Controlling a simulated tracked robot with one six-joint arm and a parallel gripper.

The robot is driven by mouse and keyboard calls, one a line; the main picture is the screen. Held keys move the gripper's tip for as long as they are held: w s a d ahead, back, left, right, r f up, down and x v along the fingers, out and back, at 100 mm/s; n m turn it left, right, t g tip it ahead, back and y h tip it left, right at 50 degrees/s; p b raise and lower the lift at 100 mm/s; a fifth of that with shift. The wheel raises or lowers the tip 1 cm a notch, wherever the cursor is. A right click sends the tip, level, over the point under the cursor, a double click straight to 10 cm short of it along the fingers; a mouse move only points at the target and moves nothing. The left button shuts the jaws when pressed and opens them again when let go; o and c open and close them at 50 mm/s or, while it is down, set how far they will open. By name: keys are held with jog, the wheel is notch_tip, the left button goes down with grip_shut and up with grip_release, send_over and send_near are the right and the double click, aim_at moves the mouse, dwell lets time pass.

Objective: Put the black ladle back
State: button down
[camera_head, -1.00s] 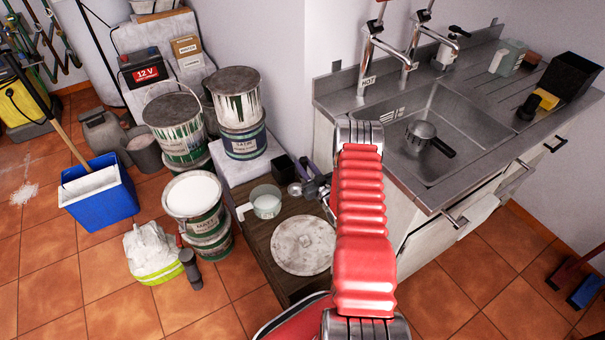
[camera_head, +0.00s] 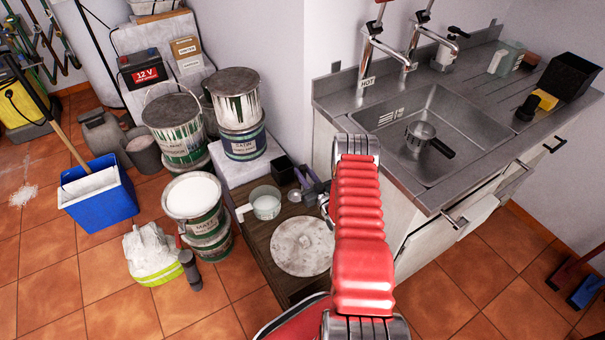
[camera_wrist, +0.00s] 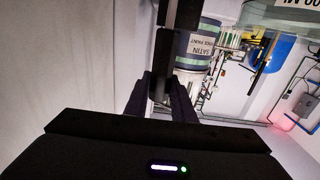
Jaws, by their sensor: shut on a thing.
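My gripper (camera_head: 308,184) is above the dark wooden bench, left of my red arm link, and partly hidden by it. In the wrist view its dark jaws (camera_wrist: 163,98) are shut on a narrow dark handle. I take this as the black ladle (camera_wrist: 164,50); its dark length runs up out of the picture, and its far end is not shown. A small round silver shape (camera_head: 295,195) shows just below the jaws in the head view; I cannot tell whether it belongs to the ladle.
The bench (camera_head: 258,243) holds a white pot (camera_head: 265,203), a round stained lid (camera_head: 301,246) and a small black box (camera_head: 284,168). Stacked paint tins (camera_head: 241,145) stand close behind. A steel pan with a black handle (camera_head: 421,132) sits in the sink (camera_head: 460,108) at right.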

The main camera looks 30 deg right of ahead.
jog(key=shift+f, duration=0.15)
jog(key=c, duration=1.5)
grip_release()
jog(key=shift+s+f, duration=0.1)
jog(key=shift+s, duration=0.05)
jog(key=s, duration=0.4)
jog(key=s+a, duration=0.1)
jog(key=s, duration=0.4)
jog(key=s+a, duration=0.1)
jog(key=s, duration=0.3)
jog(key=shift+s+f, duration=0.1)
jog(key=shift+s, duration=0.15)
